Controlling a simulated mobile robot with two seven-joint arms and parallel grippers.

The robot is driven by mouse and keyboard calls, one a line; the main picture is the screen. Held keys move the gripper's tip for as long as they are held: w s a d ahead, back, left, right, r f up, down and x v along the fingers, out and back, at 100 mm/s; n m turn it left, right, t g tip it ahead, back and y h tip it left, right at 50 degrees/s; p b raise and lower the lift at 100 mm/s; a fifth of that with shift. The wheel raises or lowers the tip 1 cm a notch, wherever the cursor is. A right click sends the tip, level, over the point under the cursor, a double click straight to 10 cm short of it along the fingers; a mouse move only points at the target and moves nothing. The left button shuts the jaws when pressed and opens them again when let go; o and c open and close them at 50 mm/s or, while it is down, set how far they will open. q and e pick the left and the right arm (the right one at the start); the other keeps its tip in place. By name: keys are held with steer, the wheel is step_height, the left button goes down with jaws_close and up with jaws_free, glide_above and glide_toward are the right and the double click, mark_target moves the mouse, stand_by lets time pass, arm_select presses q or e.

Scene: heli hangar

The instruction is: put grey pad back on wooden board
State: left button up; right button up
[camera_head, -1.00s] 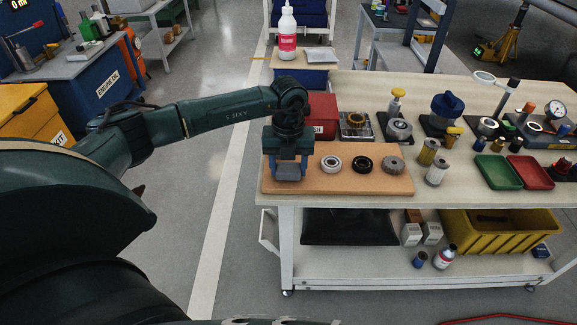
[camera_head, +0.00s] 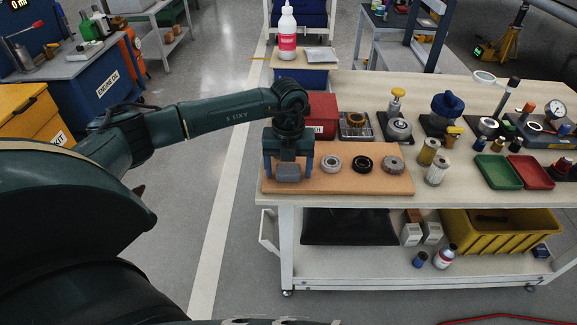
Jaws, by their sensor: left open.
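The wooden board (camera_head: 340,184) lies along the front left edge of the workbench. A grey pad (camera_head: 288,173) is at the board's left end, between and just below the fingers of my left gripper (camera_head: 288,168). The gripper points down over the board and is open, with its blue fingers spread to either side of the pad. The pad appears to rest on the board. A silver bearing ring (camera_head: 331,163), a black ring (camera_head: 362,163) and a grey gear-like ring (camera_head: 392,165) sit in a row to its right. My right gripper is not in view.
A red box (camera_head: 321,115) stands close behind the left gripper. A square metal part (camera_head: 355,125), a green tray (camera_head: 498,171), a red tray (camera_head: 531,171) and several canisters occupy the bench further right.

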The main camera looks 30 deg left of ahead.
mark_target(288, 168)
arm_select(q)
step_height(288, 168, up, 12)
steer(key=s+d+f+m+g+h, duration=0.1)
steer(key=s+d+f+m+h, duration=0.25)
steer(key=d, duration=0.65)
steer(key=s+d+f+m+g+h, duration=0.15)
steer(key=s+d+h, duration=0.35)
steer(key=d, duration=0.5)
steer(key=s+d+r+n+t+h, duration=0.35)
steer(key=d+r+n+h, duration=0.3)
steer(key=d+h, duration=0.45)
steer(key=w+a+f+n+t+y, duration=0.3)
steer(key=a+n+t+y, duration=0.4)
steer(key=n+t, duration=0.95)
steer(key=s+a+f+n+g+y, duration=0.3)
steer(key=s+f+n+y, duration=0.1)
steer(key=f, duration=0.3)
steer(key=s+a+f+n+g+y, duration=0.3)
steer(key=s+f+n, duration=0.2)
steer(key=f, duration=0.3)
steer(key=shift+s+n+y, duration=0.3)
steer(key=shift+s+y, duration=0.05)
